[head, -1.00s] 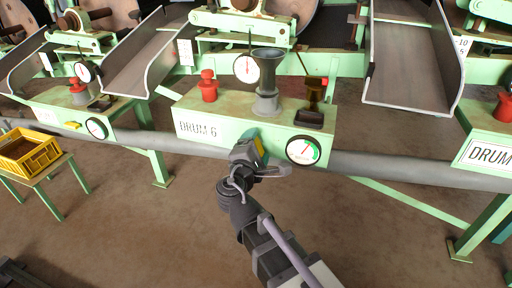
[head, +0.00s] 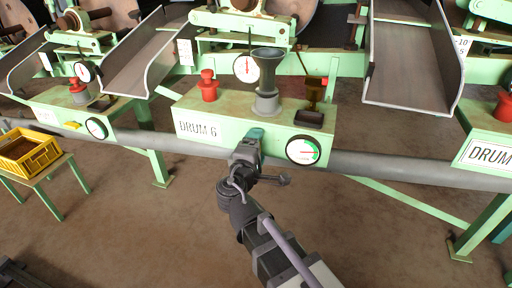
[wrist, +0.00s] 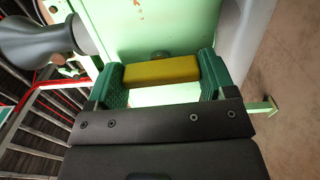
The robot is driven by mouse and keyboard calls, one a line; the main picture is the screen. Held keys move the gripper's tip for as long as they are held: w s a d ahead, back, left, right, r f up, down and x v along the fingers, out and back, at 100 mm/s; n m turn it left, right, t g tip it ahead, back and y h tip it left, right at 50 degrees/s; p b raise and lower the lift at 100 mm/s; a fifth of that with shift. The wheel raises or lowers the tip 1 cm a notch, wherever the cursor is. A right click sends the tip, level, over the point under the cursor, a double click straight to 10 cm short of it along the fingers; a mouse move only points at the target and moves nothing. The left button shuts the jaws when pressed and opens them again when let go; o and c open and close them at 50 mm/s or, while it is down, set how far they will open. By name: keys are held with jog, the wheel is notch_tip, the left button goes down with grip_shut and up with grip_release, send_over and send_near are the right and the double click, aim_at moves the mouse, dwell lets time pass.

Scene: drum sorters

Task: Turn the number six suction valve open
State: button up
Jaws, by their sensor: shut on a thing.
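The number six suction valve shows in the wrist view as a yellow handle (wrist: 160,72) on the pale green front of the DRUM 6 box (head: 225,115). My gripper (wrist: 162,78) has green pads at both ends of the handle and is shut on it. In the head view my gripper (head: 248,142) is at the front of the box, between the DRUM 6 label and a round gauge (head: 303,151); there it hides the handle. The gauge's red needle lies about level.
A grey pipe (head: 400,168) runs along the front below the boxes. A red knob (head: 208,88), a grey funnel (head: 267,75) and a small dial (head: 247,67) stand on or above the box. A yellow crate (head: 25,152) sits on a stand at left. The floor in front is clear.

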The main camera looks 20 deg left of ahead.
jog(key=o, duration=0.9)
jog(key=s, duration=1.1)
jog(key=shift+a, duration=0.25)
jog(key=d+f+m+g+h+p, duration=0.3)
jog(key=d+f+m+g+p, duration=0.1)
jog(key=d+f+m+g, duration=0.9)
jog(key=w+d+r+m+g+y+p, duration=0.1)
jog(key=d+r+m+g+y+p, duration=0.2)
jog(key=d, duration=0.8)
jog(key=w+d+r+m+g+y+p, duration=0.1)
jog(key=d+r+m+g+p, duration=0.2)
jog(key=d, duration=0.7)
jog(key=shift+n+t, duration=0.3)
jog(key=shift+t, duration=0.2)
jog(key=r+p, duration=3.7)
jog(key=shift+s+a, duration=0.1)
jog(key=shift+s, duration=0.1)
